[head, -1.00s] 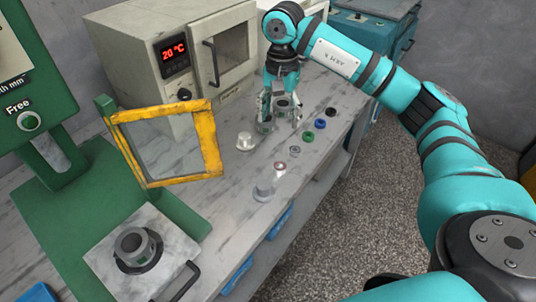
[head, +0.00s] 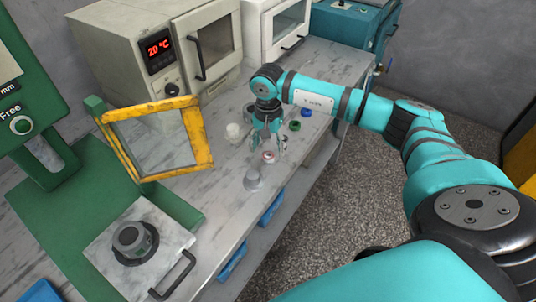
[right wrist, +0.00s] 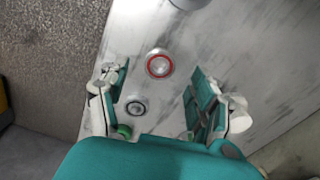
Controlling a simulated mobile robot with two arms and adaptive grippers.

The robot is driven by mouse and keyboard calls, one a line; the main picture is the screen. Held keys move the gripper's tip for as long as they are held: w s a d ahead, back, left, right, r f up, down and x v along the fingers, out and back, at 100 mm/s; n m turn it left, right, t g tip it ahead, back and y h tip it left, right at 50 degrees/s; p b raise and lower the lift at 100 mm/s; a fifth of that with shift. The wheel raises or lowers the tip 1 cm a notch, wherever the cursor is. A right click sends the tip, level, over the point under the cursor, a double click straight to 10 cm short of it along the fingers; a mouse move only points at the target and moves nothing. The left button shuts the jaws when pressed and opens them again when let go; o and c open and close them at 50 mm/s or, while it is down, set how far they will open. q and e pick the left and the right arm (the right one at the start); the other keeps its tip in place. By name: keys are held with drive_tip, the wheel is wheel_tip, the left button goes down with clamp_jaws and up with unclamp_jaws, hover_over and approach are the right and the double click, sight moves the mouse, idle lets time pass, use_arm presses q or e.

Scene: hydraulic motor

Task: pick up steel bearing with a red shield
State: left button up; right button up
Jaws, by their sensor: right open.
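The bearing with the red shield (head: 268,156) is a small steel ring on the grey bench. In the right wrist view the red-ringed bearing (right wrist: 159,65) lies between the fingertips, slightly ahead of them. My right gripper (head: 268,144) hangs above it, fingers pointing down. In the right wrist view the gripper (right wrist: 160,82) is open, its two teal pads wide apart with nothing between them. A gap to the bench seems to remain, but its height is hard to judge. My left gripper is not in view.
A grey-shielded bearing (right wrist: 136,108) and a green ring (right wrist: 124,130) lie close by. A stepped grey metal part (head: 252,180) stands in front, a white part (head: 233,132) to the left. A blue ring (head: 306,112) lies behind. The yellow-framed guard (head: 203,145) stands left.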

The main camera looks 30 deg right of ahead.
sight(268, 155)
wheel_tip(268, 155, down, 2)
drive_tip(key=shift+f, duration=0.5)
drive_tip(key=c, duration=1.2)
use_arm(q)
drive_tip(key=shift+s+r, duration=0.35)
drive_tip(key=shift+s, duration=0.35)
use_arm(e)
drive_tip(key=shift+c, duration=0.4)
drive_tip(key=shift+r, duration=0.2)
